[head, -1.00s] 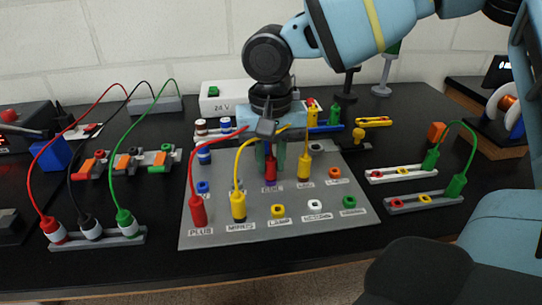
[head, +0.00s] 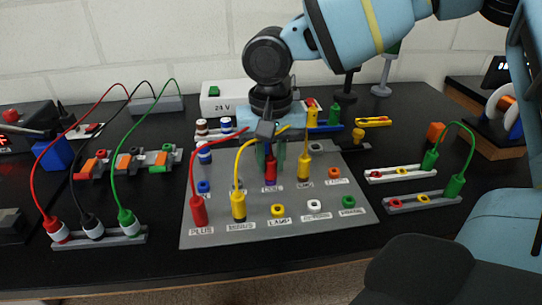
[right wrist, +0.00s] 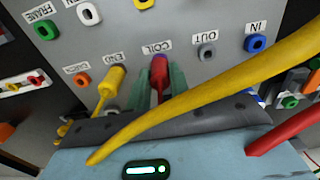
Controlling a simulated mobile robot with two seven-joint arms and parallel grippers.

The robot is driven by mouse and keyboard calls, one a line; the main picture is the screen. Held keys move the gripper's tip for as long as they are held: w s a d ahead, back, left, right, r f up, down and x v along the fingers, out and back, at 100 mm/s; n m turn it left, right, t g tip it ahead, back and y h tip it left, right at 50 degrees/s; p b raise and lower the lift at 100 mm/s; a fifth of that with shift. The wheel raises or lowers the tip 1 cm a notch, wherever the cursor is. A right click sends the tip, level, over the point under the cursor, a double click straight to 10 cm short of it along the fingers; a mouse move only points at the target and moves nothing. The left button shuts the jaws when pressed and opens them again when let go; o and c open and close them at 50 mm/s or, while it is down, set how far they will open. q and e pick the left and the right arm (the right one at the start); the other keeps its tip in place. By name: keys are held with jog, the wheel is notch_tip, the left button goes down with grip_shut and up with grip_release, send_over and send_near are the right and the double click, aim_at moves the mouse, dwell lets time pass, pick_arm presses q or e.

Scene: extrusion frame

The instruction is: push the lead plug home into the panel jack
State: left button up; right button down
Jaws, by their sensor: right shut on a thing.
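The red lead plug (head: 271,168) stands upright at the back middle of the grey panel (head: 240,225), at the jack labelled COIL. My right gripper (head: 271,160) is shut on this plug from above, with a finger on each side. In the right wrist view, the plug (right wrist: 158,68) sits between the greenish fingers (right wrist: 159,85), its tip at the panel beside the COIL label (right wrist: 157,47). The plug covers the jack, so I cannot tell how deep it sits. Its red lead runs to a red plug (head: 198,210) at PLUS. My left gripper is not in view.
Yellow plugs stand close by to the right (head: 303,167) and at MINUS (head: 238,205). A yellow lead (right wrist: 200,105) arches across the right wrist view. Open jacks, such as the white one (head: 314,205), line the panel's front. Racks with leads stand on both sides.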

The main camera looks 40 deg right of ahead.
aim_at(271, 160)
dwell(0.5)
jog(key=c, duration=1.2)
grip_release()
jog(key=shift+f, duration=0.1)
jog(key=shift+o, duration=0.2)
notch_tip(271, 160, up, 8)
jog(key=shift+f+p, duration=0.1)
jog(key=shift+p, duration=0.3)
